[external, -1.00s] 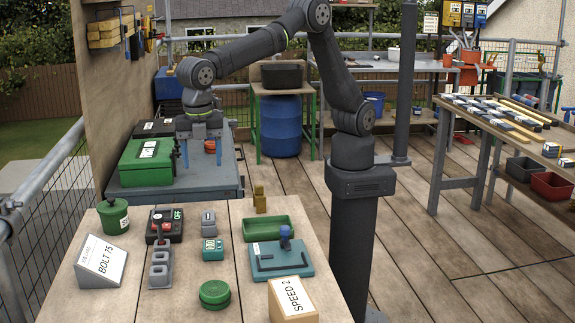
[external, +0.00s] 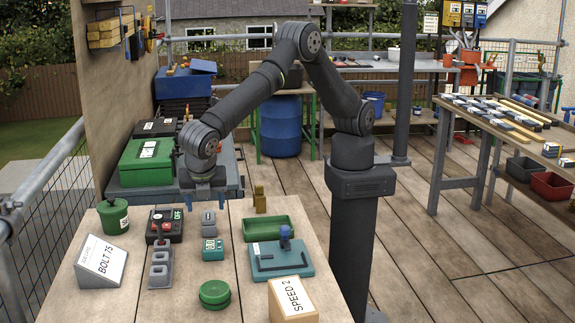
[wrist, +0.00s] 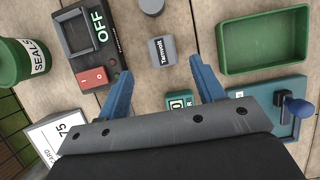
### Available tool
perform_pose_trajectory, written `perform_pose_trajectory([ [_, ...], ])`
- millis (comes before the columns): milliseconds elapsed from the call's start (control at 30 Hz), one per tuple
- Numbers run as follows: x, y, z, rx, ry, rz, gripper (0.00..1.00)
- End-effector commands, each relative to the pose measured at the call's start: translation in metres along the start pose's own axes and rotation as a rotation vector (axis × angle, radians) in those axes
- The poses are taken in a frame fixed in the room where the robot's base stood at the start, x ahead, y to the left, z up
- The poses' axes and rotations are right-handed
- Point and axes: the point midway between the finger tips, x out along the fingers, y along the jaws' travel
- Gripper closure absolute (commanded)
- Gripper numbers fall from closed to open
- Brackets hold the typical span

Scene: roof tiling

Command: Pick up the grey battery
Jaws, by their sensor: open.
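The grey battery (external: 208,229) is a small block on the wooden table, between a black box and the green tray. In the wrist view the battery (wrist: 162,51), labelled "Tamvolt", lies just ahead of the fingertips, roughly midway between them. My gripper (wrist: 160,74) has its two blue fingers spread wide and nothing between the tips. In the external view my gripper (external: 205,203) hangs above the table, over the battery's far side. A teal labelled block (external: 212,250) stands nearer the camera; the wrist view shows it partly hidden by my gripper body.
A black box with a red switch marked OFF (wrist: 93,45) stands close left. The green tray (external: 270,229) is on the right. A grey slotted holder (external: 160,268), a teal plate (external: 279,270) and a green lidded pot (external: 113,218) surround this area.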

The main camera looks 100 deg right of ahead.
Motion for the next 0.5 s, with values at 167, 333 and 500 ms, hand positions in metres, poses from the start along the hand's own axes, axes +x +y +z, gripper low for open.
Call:
perform_pose_trajectory([
  [167,0.017,0.0,0.0,0.001,0.0,0.0,0.38],
  [333,0.032,-0.002,0.001,0.001,-0.001,-0.002,0.38],
  [500,0.058,-0.004,0.001,0.001,-0.001,-0.002,0.38],
])
